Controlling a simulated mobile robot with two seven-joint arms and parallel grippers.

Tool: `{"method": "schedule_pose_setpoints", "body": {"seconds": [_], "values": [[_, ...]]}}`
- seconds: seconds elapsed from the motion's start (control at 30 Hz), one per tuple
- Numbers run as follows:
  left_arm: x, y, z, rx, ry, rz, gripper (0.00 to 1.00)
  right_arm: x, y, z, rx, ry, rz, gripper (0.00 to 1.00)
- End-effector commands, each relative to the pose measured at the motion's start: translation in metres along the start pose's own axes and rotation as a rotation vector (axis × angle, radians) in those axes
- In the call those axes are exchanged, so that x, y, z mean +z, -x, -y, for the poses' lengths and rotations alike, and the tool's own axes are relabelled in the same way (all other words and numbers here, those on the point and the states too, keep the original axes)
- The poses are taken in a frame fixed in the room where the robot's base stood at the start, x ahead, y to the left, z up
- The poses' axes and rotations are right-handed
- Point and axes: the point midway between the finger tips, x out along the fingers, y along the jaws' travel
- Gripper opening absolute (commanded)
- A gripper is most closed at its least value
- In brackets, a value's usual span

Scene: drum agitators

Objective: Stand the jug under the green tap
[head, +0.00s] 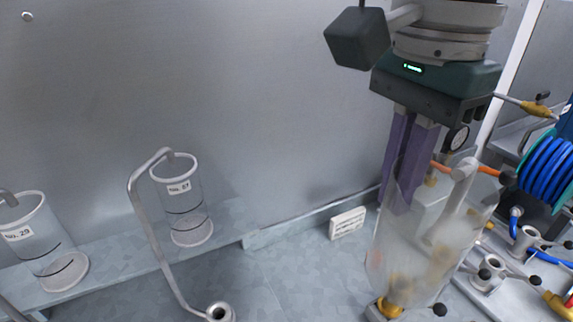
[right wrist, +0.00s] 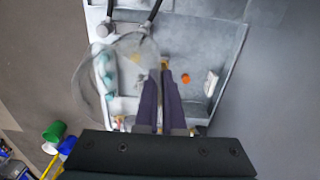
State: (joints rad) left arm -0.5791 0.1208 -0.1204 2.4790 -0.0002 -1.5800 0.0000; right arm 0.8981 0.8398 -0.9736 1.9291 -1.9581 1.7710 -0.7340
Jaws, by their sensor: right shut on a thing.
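A clear, frosted-looking jug (head: 425,245) is at the right of the head view, upright or nearly so. My right gripper (head: 397,205), with purple fingers, is shut on the jug's wall near its rim. In the right wrist view the jug's round rim (right wrist: 78,75) shows left of the purple fingers (right wrist: 160,72). Several teal-green knobs (right wrist: 108,78) line the left side of a grey tray there; I cannot tell which belongs to the green tap. My left gripper is not in view.
Two clear labelled beakers, No. 27 (head: 185,205) and No. 29 (head: 45,245), stand at the left by a bent metal pipe (head: 150,235). A white block (head: 347,223) sits by the back wall. A blue hose reel (head: 545,170) and pipe fittings (head: 488,272) crowd the right.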

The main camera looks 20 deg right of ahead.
Motion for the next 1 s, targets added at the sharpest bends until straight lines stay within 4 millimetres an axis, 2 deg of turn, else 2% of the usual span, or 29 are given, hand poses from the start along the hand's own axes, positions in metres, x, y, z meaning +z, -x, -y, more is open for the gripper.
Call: {"method": "schedule_pose_setpoints", "body": {"seconds": [0.03,0.3,0.5,0.6,0.7,0.87,1.0], "values": [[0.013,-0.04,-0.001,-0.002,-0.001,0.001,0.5,-0.003,-0.034,0.008,-0.006,-0.123,0.0,0.0],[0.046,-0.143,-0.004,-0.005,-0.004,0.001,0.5,-0.015,-0.1,0.037,-0.003,-0.857,0.003,0.0],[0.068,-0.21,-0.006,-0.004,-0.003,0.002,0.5,-0.021,-0.137,0.052,-0.002,-1.356,0.004,0.0],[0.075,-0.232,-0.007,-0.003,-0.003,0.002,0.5,-0.023,-0.148,0.057,0.0,-1.546,0.004,0.0],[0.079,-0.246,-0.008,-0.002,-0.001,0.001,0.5,-0.024,-0.153,0.059,0.0,-1.679,0.002,0.0],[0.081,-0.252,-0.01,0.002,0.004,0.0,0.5,-0.025,-0.158,0.061,0.003,-1.781,-0.002,0.0],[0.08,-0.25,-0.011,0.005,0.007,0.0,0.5,-0.025,-0.184,0.06,0.006,-1.793,-0.006,0.0]]}}
